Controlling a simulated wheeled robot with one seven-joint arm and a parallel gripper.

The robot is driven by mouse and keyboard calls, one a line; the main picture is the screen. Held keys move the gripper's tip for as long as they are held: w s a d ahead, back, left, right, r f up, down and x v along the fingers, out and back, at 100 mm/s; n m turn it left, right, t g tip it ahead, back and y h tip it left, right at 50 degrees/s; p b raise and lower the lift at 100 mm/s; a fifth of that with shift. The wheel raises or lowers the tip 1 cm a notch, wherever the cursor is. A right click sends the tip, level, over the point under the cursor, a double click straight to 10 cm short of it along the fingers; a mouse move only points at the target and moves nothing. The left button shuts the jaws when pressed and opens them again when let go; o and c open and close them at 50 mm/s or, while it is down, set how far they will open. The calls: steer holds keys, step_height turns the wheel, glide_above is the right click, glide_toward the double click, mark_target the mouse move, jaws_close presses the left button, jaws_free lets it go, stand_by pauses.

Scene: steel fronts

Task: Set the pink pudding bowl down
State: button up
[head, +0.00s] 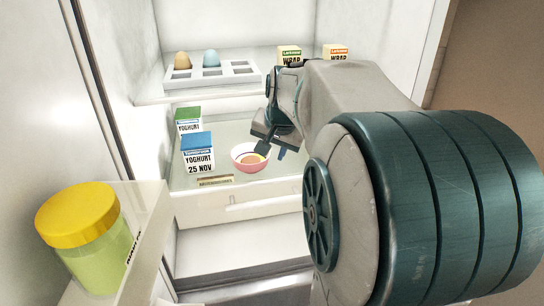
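My gripper (272,152) is at the bowl's right side, pointing down. One dark finger is over the bowl's inside and the other is outside its right rim. A gap shows between the fingers, so my gripper looks open around the rim. My arm hides the right part of the shelf.
A blue-topped yoghurt carton (198,155) and a green-topped one (187,121) stand left of the bowl. A tray (213,75) with two eggs and two wrap boxes (289,54) are on the shelf above. A yellow-lidded jar (85,235) stands in the door at left.

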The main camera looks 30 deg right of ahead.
steer(key=d+v, duration=0.1)
steer(key=v, duration=0.6)
steer(key=s+a+f+n+g+y, duration=0.1)
steer(key=s+a+f+n+g, duration=0.1)
steer(key=s+a+f+n, duration=0.7)
steer(key=s+a+f, duration=0.5)
steer(key=a+f, duration=0.1)
steer(key=f, duration=0.1)
steer(key=shift+a+g, duration=0.3)
steer(key=shift+s+f, duration=0.1)
steer(key=shift+f, duration=0.05)
